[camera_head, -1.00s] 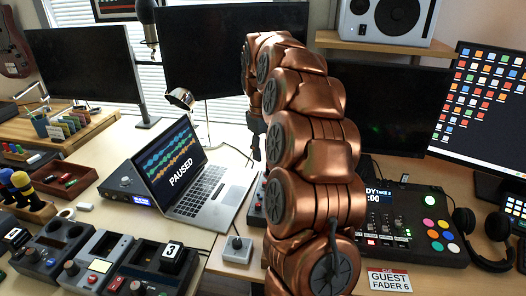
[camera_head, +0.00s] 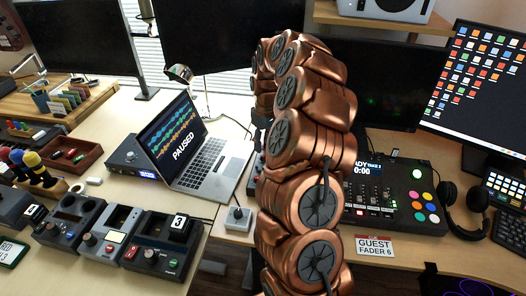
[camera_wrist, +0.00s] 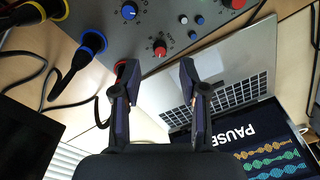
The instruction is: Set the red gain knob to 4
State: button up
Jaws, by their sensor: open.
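The red gain knob (camera_wrist: 159,48) sits on a grey box (camera_wrist: 150,28) at the top of the wrist view. It has a pale pointer mark and small printed marks around it, too small to read. A larger blue knob (camera_wrist: 129,10) and small blue knobs (camera_wrist: 192,34) share the panel. My gripper (camera_wrist: 158,68) is open and empty. Its two dark fingers point at the panel, with the red knob showing just beyond and between their tips, apparently untouched. In the head view my arm hides the gripper and the knob.
Plugs with blue, yellow (camera_wrist: 95,42) and red rings and black cables crowd the box's left edge. An open laptop (camera_head: 208,163) stands close by. A small grey knob box (camera_head: 238,218), a mixer with coloured buttons (camera_head: 408,200) and headphones (camera_head: 465,200) lie around my arm.

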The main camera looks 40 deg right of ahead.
aim_at(263, 156)
jog(key=shift+a+f+p, duration=0.1)
jog(key=shift+f+p, duration=0.3)
jog(key=shift+f, duration=2)
jog(key=shift+c, duration=0.4)
grip_shut()
